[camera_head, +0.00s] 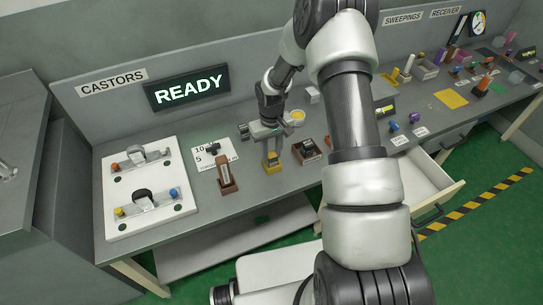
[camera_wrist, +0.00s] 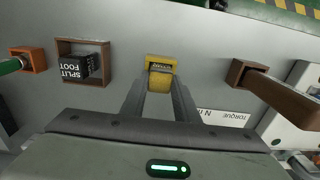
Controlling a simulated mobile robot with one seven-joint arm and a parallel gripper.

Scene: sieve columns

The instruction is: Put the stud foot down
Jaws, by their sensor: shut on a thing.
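My gripper (camera_head: 271,150) points down at the bench beside the brown tray. In the wrist view my gripper (camera_wrist: 160,88) is shut on a small yellow block (camera_wrist: 160,82), which I take to be the stud foot. A yellow piece with a dark, unreadable label (camera_wrist: 161,61) shows just beyond the fingertips. In the head view the yellow block (camera_head: 272,164) is low at the bench top, below the fingers. I cannot tell whether it touches the bench or a holder under it.
A black block marked "SPLIT FOOT" (camera_wrist: 75,67) sits in a brown tray (camera_wrist: 104,76); the tray (camera_head: 309,158) is right of my gripper in the head view. A brown holder (camera_head: 228,187) stands left. A white board with castors (camera_head: 148,222) lies farther left. The screen (camera_head: 188,89) reads "READY".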

